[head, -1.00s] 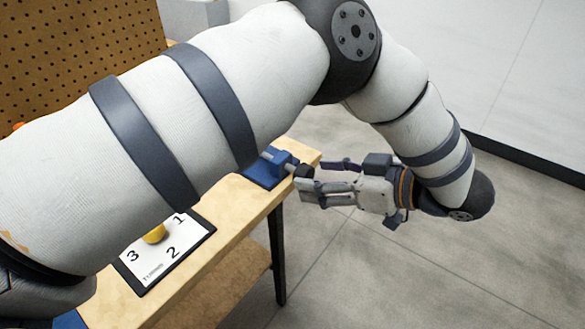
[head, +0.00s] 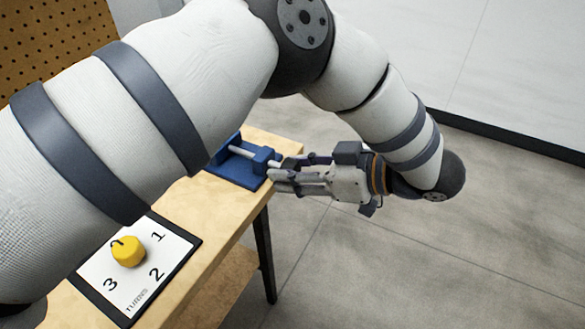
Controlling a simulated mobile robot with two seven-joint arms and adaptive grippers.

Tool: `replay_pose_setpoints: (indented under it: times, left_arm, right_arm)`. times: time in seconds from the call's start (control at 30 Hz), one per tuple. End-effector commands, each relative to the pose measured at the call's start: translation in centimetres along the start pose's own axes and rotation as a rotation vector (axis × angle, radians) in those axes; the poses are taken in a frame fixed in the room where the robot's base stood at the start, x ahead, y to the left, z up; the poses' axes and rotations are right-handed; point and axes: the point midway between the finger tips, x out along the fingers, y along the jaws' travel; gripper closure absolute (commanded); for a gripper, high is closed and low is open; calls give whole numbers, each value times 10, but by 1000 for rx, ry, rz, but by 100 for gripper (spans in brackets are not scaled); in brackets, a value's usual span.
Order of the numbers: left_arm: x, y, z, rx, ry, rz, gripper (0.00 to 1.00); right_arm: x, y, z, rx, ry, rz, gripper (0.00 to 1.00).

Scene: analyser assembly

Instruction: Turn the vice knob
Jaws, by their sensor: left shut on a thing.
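A blue vice (head: 236,168) with a pale metal screw sits at the far right corner of the wooden bench. Its knob is at the right end, at the bench edge, and is mostly hidden by the fingers. My left gripper (head: 279,172) comes in from the right side, past the bench edge, with its fingers shut on the vice knob. My left arm crosses the picture and covers part of the bench. My right gripper is not in view.
A white board (head: 172,262) with numbers 1, 2 and 3 and a yellow dial (head: 128,251) lies on the bench (head: 208,225). A pegboard (head: 55,45) stands behind. The floor to the right is clear.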

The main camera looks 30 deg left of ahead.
Motion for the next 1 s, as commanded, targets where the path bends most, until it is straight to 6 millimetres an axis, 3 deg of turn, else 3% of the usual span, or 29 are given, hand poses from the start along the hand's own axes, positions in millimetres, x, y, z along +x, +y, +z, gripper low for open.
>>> replay_pose_setpoints:
  times: [0.37,1.0]
  left_arm:
    - [0,0,-2,-42,0,18,94]
    - [-1,-2,-3,-445,-17,184,94]
  right_arm:
    - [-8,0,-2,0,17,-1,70]
    - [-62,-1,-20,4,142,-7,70]
